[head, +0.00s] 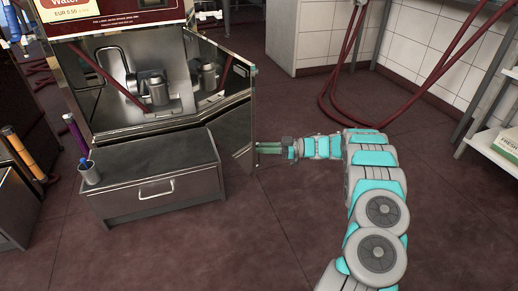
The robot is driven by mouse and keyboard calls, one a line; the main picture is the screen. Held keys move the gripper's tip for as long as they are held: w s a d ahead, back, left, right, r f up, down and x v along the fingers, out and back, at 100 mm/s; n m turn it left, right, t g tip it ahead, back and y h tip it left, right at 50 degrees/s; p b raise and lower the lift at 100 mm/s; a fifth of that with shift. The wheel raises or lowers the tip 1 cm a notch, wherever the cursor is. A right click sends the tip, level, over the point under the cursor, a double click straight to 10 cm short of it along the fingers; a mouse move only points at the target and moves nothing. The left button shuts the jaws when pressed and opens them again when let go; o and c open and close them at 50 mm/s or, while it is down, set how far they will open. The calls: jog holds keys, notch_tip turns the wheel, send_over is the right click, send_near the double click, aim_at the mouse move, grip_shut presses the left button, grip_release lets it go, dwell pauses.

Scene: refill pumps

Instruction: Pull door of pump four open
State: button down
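The pump (115,12) stands at the upper left, with a sign that reads "Water" and a price. No pump number is readable. Its reflective metal door (238,122) stands open, swung out to the right of the metal interior (150,60). My gripper (264,149) comes in from the right at the door's free outer edge, low on the door. Its fingers end at or very near that edge. Whether they touch or clasp it, and any handle on the outer face, I cannot tell.
A grey drawer unit (150,185) with a small cup (90,173) on top stands in front of the pump. Red hoses (345,115) hang and loop to the floor behind my arm. A shelf (495,148) is at the right. The front floor is clear.

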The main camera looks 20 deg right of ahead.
jog(key=c, duration=1.2)
grip_release()
jog(key=shift+o, duration=0.2)
jog(key=v, duration=0.8)
